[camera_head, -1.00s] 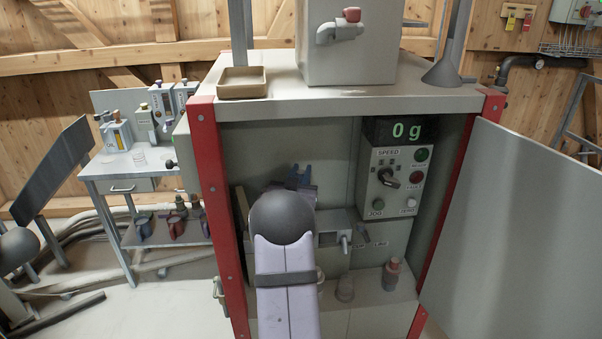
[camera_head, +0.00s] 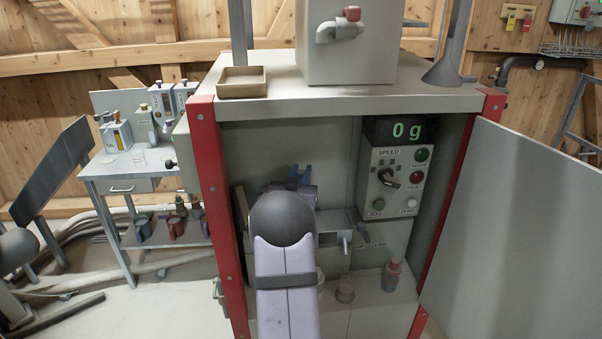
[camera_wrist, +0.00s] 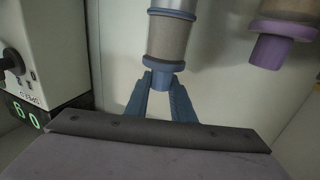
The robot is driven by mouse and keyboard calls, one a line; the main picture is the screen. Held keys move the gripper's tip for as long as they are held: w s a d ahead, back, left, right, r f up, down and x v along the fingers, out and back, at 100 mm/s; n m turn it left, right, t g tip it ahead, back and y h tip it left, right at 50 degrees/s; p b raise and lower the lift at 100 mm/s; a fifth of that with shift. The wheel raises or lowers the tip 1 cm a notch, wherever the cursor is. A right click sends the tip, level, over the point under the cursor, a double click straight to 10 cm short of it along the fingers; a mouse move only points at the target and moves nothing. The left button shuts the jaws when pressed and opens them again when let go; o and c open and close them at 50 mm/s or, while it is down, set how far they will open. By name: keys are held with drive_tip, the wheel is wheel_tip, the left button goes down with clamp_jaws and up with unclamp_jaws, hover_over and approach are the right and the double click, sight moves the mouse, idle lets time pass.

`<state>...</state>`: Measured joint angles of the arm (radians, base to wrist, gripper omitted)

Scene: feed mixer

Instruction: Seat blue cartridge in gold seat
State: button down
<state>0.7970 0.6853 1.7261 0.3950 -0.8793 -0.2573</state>
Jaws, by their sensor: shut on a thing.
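In the wrist view, the blue cartridge (camera_wrist: 168,40) has a grey-brown body with blue bands and a blue end knob. My gripper (camera_wrist: 163,82) has blue fingers closed on that knob. The cartridge's far end meets a shiny metal part (camera_wrist: 174,4) at the picture's top edge; I cannot tell whether it is seated there. In the head view, the blue fingers (camera_head: 299,178) show inside the cabinet above my dark arm joint, which hides most of that area. I cannot pick out the gold seat in either view.
A purple-ended cylinder (camera_wrist: 280,40) is close beside the cartridge in the wrist view. The control panel (camera_head: 396,178) is right of my arm. The open door (camera_head: 520,225) bounds the right side, a red post (camera_head: 217,210) the left. A red-capped bottle (camera_head: 392,276) stands below.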

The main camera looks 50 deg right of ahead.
drive_tip(key=shift+f+b, duration=2.65)
drive_tip(key=shift+f, duration=0.2)
idle(0.6)
drive_tip(key=c, duration=1.4)
unclamp_jaws()
drive_tip(key=shift+c, duration=0.2)
drive_tip(key=shift+f, duration=0.1)
drive_tip(key=shift+a, duration=0.2)
drive_tip(key=b+v, duration=0.1)
drive_tip(key=v, duration=0.6)
